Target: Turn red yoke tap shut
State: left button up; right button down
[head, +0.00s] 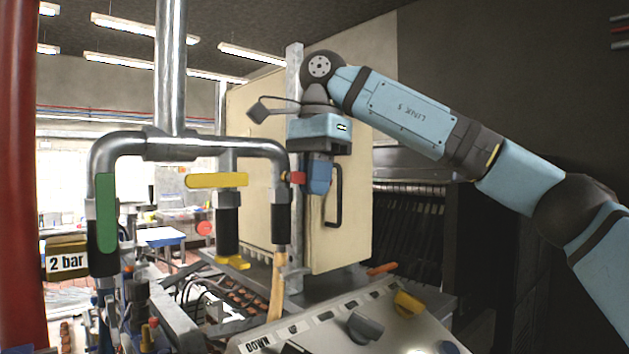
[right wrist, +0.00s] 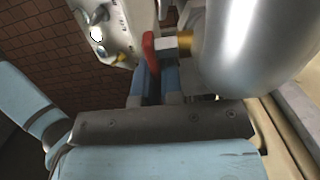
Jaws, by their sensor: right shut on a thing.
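The red yoke tap (head: 297,178) is on the right leg of a steel pipe yoke (head: 215,146). Only a short red part of its handle shows beside my fingers. My right gripper (head: 313,180) is at this handle, its blue fingers shut on it. In the right wrist view the red handle (right wrist: 150,47) sits at the tips of my right gripper (right wrist: 152,72), next to a brass fitting and a large shiny pipe. The rest of the handle is hidden by the fingers. My left gripper is in neither view.
A green lever (head: 106,213) hangs upright on the left leg; a yellow lever (head: 216,180) lies level on the middle one. A cream panel (head: 345,228) stands behind my right gripper. A sloped control panel (head: 330,322) with knobs is below. A red column (head: 22,180) stands far left.

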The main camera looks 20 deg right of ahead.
jog(key=c, duration=1.5)
grip_release()
jog(key=shift+c, duration=0.2)
jog(key=shift+r, duration=0.15)
notch_tip(320, 180, up, 14)
jog(key=d, duration=0.1)
jog(key=shift+w+d+f, duration=0.2)
